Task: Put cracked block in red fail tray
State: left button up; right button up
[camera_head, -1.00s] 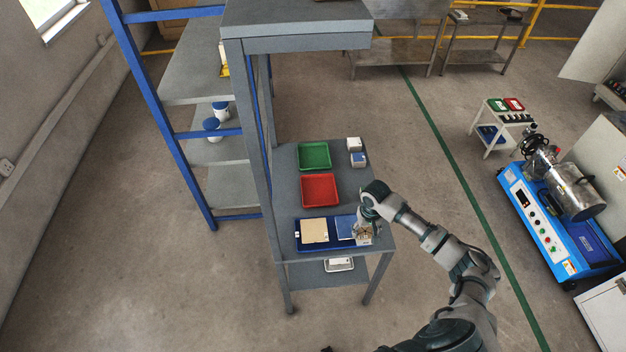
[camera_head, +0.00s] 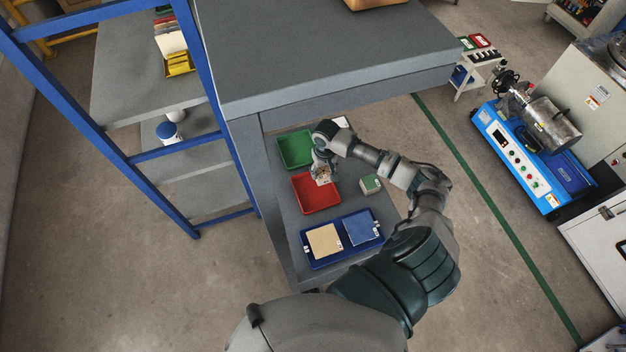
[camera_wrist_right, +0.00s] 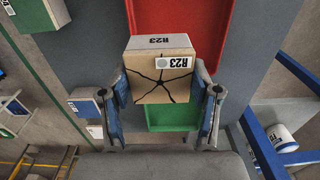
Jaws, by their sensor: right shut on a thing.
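My right gripper (camera_head: 322,176) is shut on the cracked block (camera_wrist_right: 160,88), a tan block with dark branching cracks and a grey side labelled R23. In the wrist view its two fingers grip the block from both sides. In the head view the block is small and partly covered by the gripper, held by the far right part of the red tray (camera_head: 312,198). The red tray (camera_wrist_right: 245,30) also shows behind the block in the wrist view, and looks empty where visible. The height of the block above it is hard to tell. My left gripper is not in view.
A green tray (camera_head: 293,150) lies beyond the red one. A green-topped block (camera_head: 371,184) stands to the right. A blue tray (camera_head: 347,257) at the near end holds a tan tile and a blue tile. A grey upper shelf (camera_head: 300,60) hangs close over the far side.

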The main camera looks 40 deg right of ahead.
aim_at(324, 171)
notch_tip(324, 171, down, 8)
jog(key=shift+f+b, duration=0.1)
jog(key=shift+b, duration=0.25)
jog(key=o, duration=1.1)
jog(key=shift+c, duration=0.2)
jog(key=shift+s, duration=0.1)
notch_tip(324, 171, up, 12)
jog(key=shift+r+p, duration=0.1)
jog(key=shift+p, duration=0.45)
